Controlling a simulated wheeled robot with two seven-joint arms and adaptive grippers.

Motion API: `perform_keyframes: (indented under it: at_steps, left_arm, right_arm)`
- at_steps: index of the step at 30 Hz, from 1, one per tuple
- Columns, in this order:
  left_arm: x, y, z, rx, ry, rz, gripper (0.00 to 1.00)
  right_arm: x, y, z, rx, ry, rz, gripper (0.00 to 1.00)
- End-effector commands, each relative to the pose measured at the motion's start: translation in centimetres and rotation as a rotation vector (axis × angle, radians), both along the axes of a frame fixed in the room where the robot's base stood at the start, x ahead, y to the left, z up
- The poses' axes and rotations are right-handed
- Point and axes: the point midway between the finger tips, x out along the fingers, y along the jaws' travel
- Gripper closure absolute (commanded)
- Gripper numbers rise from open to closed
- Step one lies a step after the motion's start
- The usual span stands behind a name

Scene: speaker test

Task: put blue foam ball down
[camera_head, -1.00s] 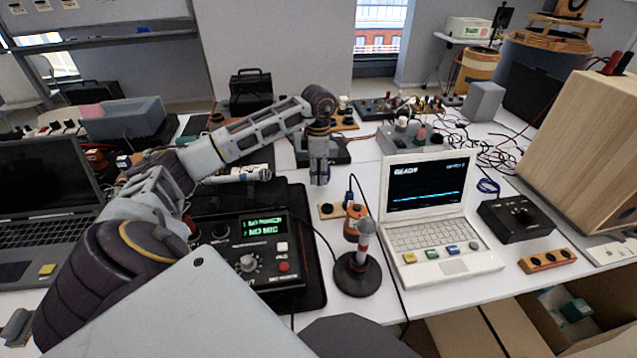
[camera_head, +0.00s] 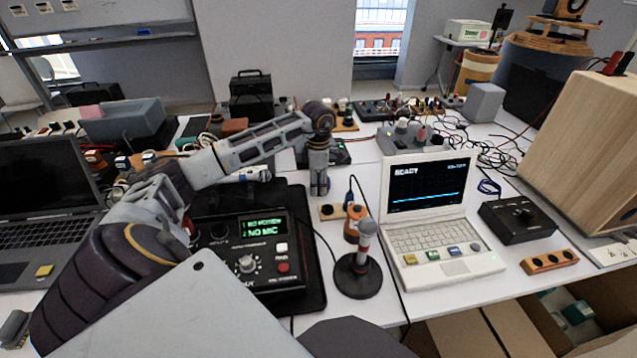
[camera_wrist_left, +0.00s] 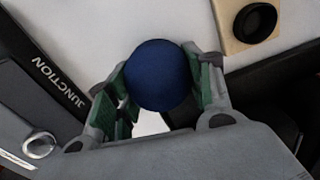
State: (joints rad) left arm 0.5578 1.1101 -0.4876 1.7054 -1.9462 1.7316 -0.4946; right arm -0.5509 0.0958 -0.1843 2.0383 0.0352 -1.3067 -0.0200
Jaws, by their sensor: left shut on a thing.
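The blue foam ball (camera_wrist_left: 158,75) sits between the green-padded fingers of my left gripper in the left wrist view. My left gripper (camera_wrist_left: 160,88) is shut on it. In the head view my left gripper (camera_head: 319,188) points down over the white table, just behind the small wooden block with a black socket. I cannot make out the ball in the head view. I cannot tell whether the ball touches the table. My right gripper is not in view.
The wooden block (camera_head: 328,212) is close to my left gripper; its black socket also shows in the left wrist view (camera_wrist_left: 255,22). A microphone (camera_head: 359,272), a white laptop (camera_head: 445,240) and a black control box (camera_head: 265,225) stand nearby. A black box marked JUNCTION (camera_wrist_left: 50,75) lies beside the gripper.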

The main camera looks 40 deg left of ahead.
Motion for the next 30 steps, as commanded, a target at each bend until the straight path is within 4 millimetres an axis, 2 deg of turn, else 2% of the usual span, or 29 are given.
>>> perform_keyframes:
  at_steps: [9, 10, 15, 30]
  left_arm:
    - [0.01, -0.01, -0.24, 0.000, 0.000, 0.000, 0.61]
    - [0.01, -0.01, -0.22, 0.000, 0.000, 0.000, 0.46]
    - [0.01, -0.01, -0.19, 0.000, 0.000, 0.000, 0.27]
    - [0.02, 0.01, 0.43, 0.001, -0.001, 0.000, 0.27]
  right_arm:
    - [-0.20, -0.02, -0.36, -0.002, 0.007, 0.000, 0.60]
    - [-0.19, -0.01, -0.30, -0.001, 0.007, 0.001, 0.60]
    - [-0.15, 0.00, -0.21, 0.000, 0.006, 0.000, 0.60]
    - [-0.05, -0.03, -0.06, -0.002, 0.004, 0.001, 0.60]
